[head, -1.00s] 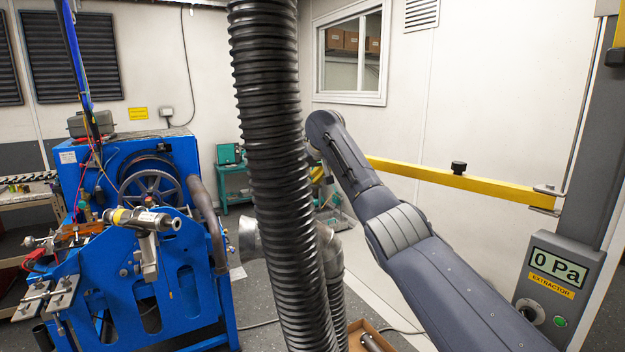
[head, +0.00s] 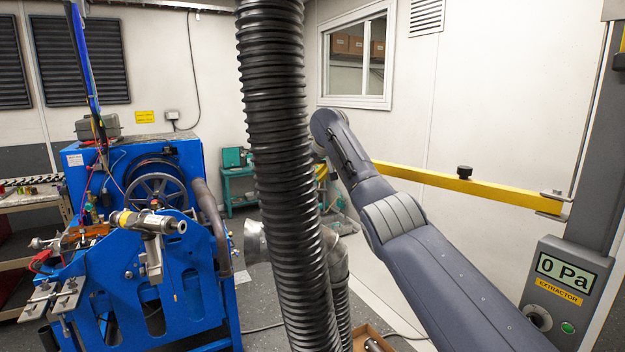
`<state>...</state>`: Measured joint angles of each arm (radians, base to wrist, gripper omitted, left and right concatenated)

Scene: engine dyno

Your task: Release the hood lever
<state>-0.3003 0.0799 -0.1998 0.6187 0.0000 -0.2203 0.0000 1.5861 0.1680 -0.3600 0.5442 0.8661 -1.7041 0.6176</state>
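A yellow arm (head: 465,184) runs from the grey extractor post at the right toward the middle, with a black knob (head: 464,172) on top. A ribbed black hose (head: 275,150) hangs down the middle of the view. A grey metal duct with a flared mouth (head: 256,242) shows behind the hose's lower part; I cannot tell how they join. I cannot make out which part is the hood lever. My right arm reaches in from the lower right toward the hose. Its gripper is hidden behind the hose. My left gripper is not in view.
A blue engine stand (head: 185,290) with a handwheel fills the left. The extractor box (head: 560,280) at the right reads 0 Pa. A cardboard box (head: 372,338) lies on the floor below the hose. A teal cart (head: 238,180) stands behind.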

